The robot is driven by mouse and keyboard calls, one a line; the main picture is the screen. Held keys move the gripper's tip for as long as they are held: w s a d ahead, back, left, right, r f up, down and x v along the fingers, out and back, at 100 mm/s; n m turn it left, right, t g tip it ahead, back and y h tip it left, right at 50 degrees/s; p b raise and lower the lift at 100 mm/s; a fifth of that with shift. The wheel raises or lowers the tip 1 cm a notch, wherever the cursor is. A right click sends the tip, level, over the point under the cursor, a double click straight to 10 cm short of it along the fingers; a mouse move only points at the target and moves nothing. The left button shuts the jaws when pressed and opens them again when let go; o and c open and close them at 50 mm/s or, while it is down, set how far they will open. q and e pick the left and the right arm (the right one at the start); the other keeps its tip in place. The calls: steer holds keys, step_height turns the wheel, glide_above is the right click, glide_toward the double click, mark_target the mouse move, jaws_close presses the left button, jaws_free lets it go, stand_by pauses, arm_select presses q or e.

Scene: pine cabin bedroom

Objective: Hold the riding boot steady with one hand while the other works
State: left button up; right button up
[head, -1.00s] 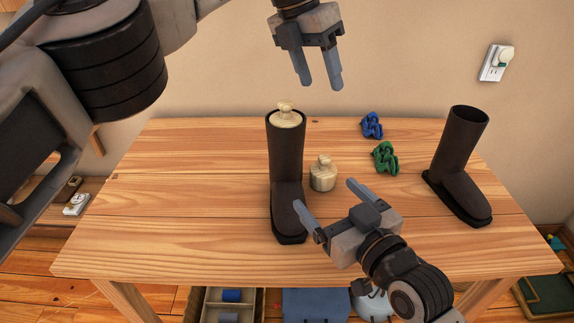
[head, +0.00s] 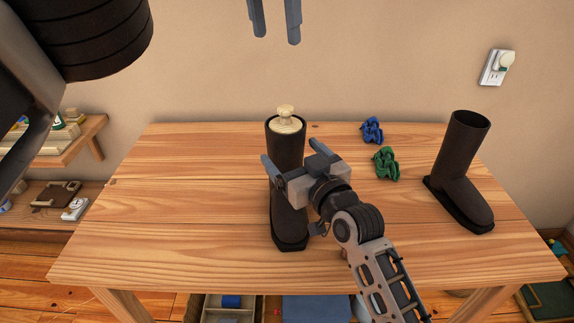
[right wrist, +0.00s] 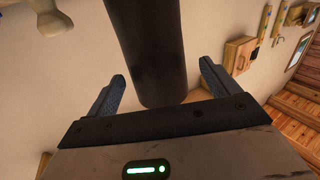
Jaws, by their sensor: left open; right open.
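A dark brown riding boot (head: 290,225) stands upright on the table, with a pale wooden knobbed insert (head: 286,122) in its top. My right gripper (head: 292,153) is open at the boot's shaft, one finger on each side in the head view. In the right wrist view a dark shaft (right wrist: 148,50) lies between the open fingers (right wrist: 162,84); contact is unclear. My left gripper (head: 276,38) is open and empty, high above the boot, only its fingers showing. A second dark boot (head: 462,170) stands empty at the right. The second wooden insert is hidden behind my right gripper.
The table's left side is clear.

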steer(key=shift+x, duration=2.05)
steer(key=shift+c, duration=0.2)
